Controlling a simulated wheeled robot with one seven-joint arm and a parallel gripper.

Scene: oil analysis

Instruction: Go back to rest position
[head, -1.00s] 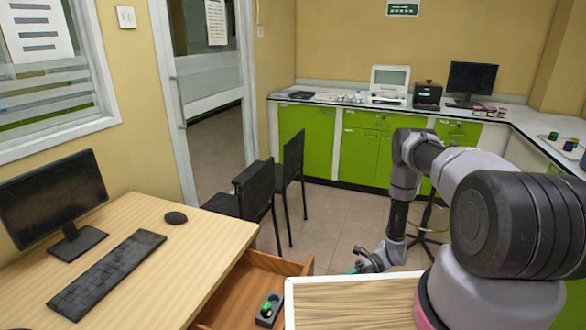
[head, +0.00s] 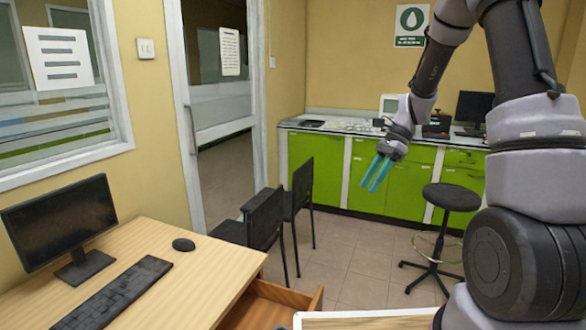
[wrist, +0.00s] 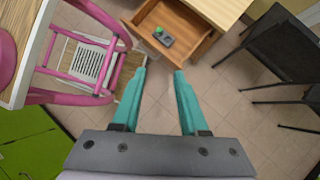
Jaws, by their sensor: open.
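My gripper (head: 377,173) is raised in the air in the head view, its teal fingers pointing down and to the left, in front of the green cabinets. In the wrist view my gripper (wrist: 162,75) shows two teal fingers spread apart with nothing between them. Below it lies the tiled floor, and an open wooden drawer (wrist: 207,49) holds a dark item with a green top (wrist: 163,37).
A wooden desk (head: 215,270) with a monitor (head: 65,222), keyboard (head: 112,292) and mouse (head: 183,244) stands at left. Black chairs (head: 264,222) and a round black stool (head: 451,197) stand on the floor. Green cabinets (head: 318,158) line the back wall.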

